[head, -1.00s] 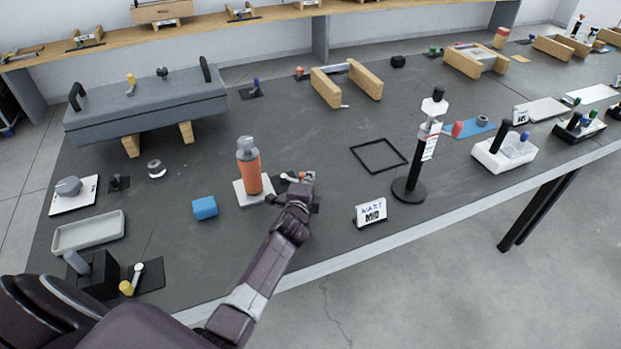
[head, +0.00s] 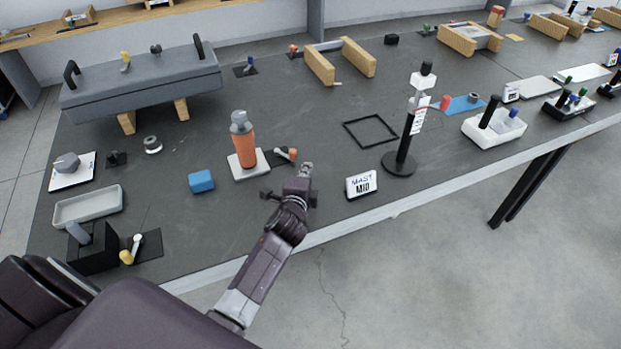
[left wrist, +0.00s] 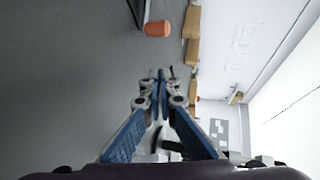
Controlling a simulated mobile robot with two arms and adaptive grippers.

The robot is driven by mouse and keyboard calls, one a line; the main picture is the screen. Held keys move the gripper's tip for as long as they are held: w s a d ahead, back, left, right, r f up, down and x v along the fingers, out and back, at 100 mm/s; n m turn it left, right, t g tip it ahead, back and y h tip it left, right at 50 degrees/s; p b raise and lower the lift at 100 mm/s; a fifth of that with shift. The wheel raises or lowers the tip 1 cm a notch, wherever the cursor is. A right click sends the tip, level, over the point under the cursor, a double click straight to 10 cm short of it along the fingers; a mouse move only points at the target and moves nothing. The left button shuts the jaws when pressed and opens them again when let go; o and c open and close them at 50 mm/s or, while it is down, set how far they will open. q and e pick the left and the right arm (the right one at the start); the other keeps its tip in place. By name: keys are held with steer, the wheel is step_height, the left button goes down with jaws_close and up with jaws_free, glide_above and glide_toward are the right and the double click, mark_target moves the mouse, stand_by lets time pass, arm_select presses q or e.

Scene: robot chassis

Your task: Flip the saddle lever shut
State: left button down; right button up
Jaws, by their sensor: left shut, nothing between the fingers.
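A small lever with an orange tip (head: 291,154) sits on a dark plate just right of the orange bottle. The frames do not show which lever is the saddle lever. My left gripper (head: 305,168) is shut and empty, a little in front and to the right of this lever, apart from it in the picture. In the left wrist view my left gripper (left wrist: 160,76) has its fingers together with nothing between them. My right gripper is not in view.
The orange bottle (head: 246,147) stands on a white pad. A blue block (head: 201,181) lies left of it. A yellow-tipped lever (head: 128,256) is at the front left.

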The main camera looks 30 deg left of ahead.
arm_select(q)
steer(key=s+d, duration=0.1)
steer(key=s+d+r, duration=0.1)
steer(key=s, duration=0.1)
steer(key=shift+d+r, duration=0.15)
steer(key=shift+d, duration=0.2)
steer(key=shift+s+d+r, duration=0.1)
steer(key=shift+s+d, duration=0.05)
steer(key=shift+s, duration=0.1)
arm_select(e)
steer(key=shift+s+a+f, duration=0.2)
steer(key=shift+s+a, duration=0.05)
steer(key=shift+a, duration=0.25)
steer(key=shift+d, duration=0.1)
